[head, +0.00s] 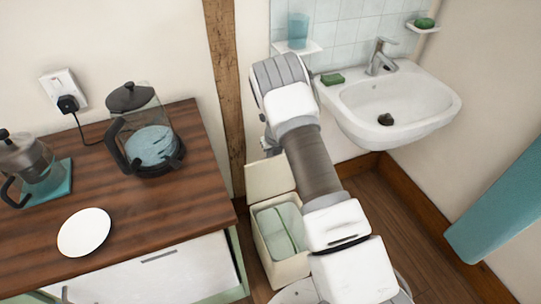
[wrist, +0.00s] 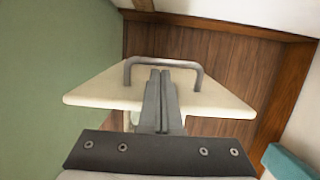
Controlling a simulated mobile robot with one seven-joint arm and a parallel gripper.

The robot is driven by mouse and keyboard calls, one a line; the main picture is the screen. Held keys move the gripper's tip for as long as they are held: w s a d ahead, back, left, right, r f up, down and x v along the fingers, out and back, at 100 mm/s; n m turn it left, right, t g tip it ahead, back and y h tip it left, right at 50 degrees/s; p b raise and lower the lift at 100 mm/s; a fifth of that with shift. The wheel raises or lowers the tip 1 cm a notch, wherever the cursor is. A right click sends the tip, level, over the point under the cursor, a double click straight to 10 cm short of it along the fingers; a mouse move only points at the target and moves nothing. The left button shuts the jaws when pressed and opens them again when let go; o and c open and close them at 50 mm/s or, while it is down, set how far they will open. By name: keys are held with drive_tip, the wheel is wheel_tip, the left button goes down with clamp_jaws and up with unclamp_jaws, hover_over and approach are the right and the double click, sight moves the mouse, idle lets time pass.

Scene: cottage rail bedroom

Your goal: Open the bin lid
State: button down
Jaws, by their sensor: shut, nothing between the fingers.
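The cream bin (head: 280,262) stands on the floor beside the wooden-topped cabinet, in the head view. Its lid (head: 268,178) is raised at the back, and the opening shows a pale greenish inside. In the wrist view the cream lid (wrist: 95,88) lies across the middle, with a grey bar handle (wrist: 134,66) along its far edge. My gripper (wrist: 160,72) is shut and empty. Its fingertips are over the lid, in line with the handle's middle; I cannot tell whether they touch it. In the head view my arm mostly hides the gripper.
The cabinet (head: 180,205) on the left holds a glass kettle (head: 150,140), a white plate (head: 84,232) and a coffee pot (head: 35,165). Bare wooden floor shows right of the bin.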

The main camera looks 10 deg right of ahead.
drive_tip(key=w, duration=0.1)
drive_tip(key=w+b, duration=0.1)
drive_tip(key=w, duration=0.1)
drive_tip(key=w+a+b, duration=0.1)
drive_tip(key=w, duration=0.1)
drive_tip(key=shift+w+f, duration=0.1)
drive_tip(key=shift+f, duration=0.25)
drive_tip(key=a+p+v, duration=0.1)
drive_tip(key=p+v, duration=0.1)
drive_tip(key=v, duration=1.5)
drive_tip(key=shift+d+r, duration=0.3)
drive_tip(key=shift+d, duration=0.05)
